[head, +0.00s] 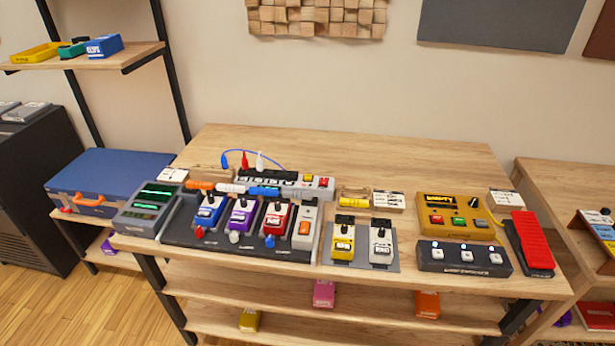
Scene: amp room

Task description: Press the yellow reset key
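A long grey and black unit (285,184) with a row of sockets lies behind the pedals on the wooden table. A small yellow key (308,179) sits near its right end, just left of a small red key (323,181). Any label on the yellow key is too small to read, so I cannot tell if it is the reset key. My gripper is not in view.
Several coloured pedals stand on a dark board (235,246) in front of the long unit. Blue, red and white plugs (245,161) stand up behind its left part. A red pedal (532,240) and a black three-switch box (465,256) are at the right. The table's back (350,147) is clear.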

